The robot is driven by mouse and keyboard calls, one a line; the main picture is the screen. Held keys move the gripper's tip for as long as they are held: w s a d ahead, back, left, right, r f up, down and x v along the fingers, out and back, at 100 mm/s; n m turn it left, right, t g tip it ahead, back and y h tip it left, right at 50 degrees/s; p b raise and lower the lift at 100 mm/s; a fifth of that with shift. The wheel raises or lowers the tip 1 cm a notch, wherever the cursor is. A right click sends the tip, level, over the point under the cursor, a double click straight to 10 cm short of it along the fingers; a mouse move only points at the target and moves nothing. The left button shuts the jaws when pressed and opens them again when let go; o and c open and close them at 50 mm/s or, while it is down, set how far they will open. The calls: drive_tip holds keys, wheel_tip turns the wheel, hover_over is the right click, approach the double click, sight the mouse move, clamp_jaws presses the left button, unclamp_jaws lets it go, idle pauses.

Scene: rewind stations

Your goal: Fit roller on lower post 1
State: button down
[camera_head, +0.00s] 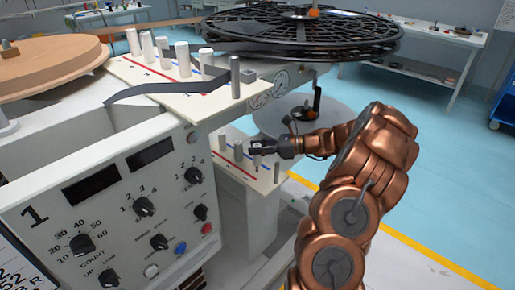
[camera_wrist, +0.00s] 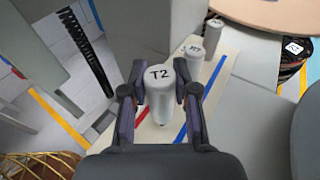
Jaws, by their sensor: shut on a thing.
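A white roller with T2 on its top (camera_wrist: 158,100) stands between the two fingers of my gripper (camera_wrist: 160,88) in the wrist view. The gripper is shut on it, one finger on each side. In the head view my gripper (camera_head: 260,148) is over the lower plate (camera_head: 262,186), among its short grey posts (camera_head: 238,152). The roller is mostly hidden by the fingers there. The roller's lower end lies over the plate between a red and a blue line. I cannot tell whether a post is inside it.
Several white rollers (camera_head: 183,58) and a dark grey post (camera_head: 235,78) stand on the upper plate (camera_head: 195,100), with a dark strip across it. A control panel (camera_head: 130,205) is at left. A big black reel (camera_head: 300,35) is behind. Blue floor (camera_head: 440,160) is clear at right.

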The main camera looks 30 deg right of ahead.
drive_tip(key=shift+f, duration=0.6)
drive_tip(key=c, duration=0.9)
unclamp_jaws()
drive_tip(key=shift+r, duration=0.55)
drive_tip(key=v, duration=1.2)
drive_tip(key=shift+r, duration=0.15)
